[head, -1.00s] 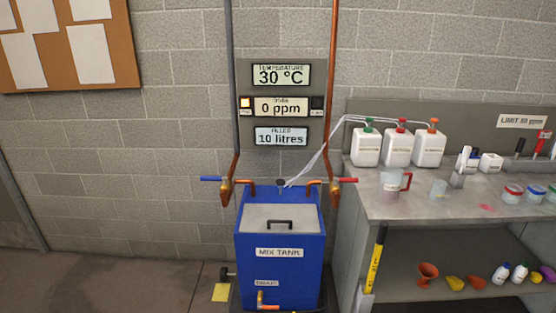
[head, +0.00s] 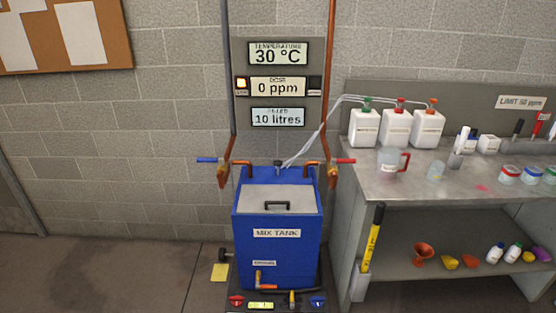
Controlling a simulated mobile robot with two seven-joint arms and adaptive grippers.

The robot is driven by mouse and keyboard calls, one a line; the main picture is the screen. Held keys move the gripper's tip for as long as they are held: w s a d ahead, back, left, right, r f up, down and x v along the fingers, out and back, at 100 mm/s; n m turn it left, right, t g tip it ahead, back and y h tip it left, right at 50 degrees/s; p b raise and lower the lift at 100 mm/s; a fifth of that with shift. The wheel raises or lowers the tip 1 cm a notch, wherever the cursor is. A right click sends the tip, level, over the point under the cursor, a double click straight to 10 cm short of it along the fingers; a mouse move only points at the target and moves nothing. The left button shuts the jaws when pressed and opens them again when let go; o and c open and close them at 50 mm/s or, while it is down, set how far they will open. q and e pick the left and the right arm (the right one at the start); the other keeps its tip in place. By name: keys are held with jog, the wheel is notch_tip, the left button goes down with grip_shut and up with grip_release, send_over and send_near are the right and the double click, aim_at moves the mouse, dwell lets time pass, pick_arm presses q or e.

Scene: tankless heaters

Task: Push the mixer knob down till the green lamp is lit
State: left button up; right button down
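The blue mix tank (head: 277,255) stands in the middle of the head view with a grey lid and black handle. A small black knob (head: 278,165) sits at the top behind the lid. Another black knob (head: 224,254) sticks out low on the tank's left side; I cannot tell which is the mixer knob. On the dose panel (head: 278,87), the left lamp (head: 241,84) glows yellow-orange and the right lamp (head: 315,86) is dark. No lit green lamp shows. The displays read 30 °C, 0 ppm and 10 litres. Neither gripper is in view.
Blue (head: 207,160) and red (head: 345,161) pipe handles flank the tank top. A base strip (head: 262,304) with red and blue knobs lies below. A bench (head: 400,183) with white canisters (head: 397,127) stands at right. The floor at left is clear.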

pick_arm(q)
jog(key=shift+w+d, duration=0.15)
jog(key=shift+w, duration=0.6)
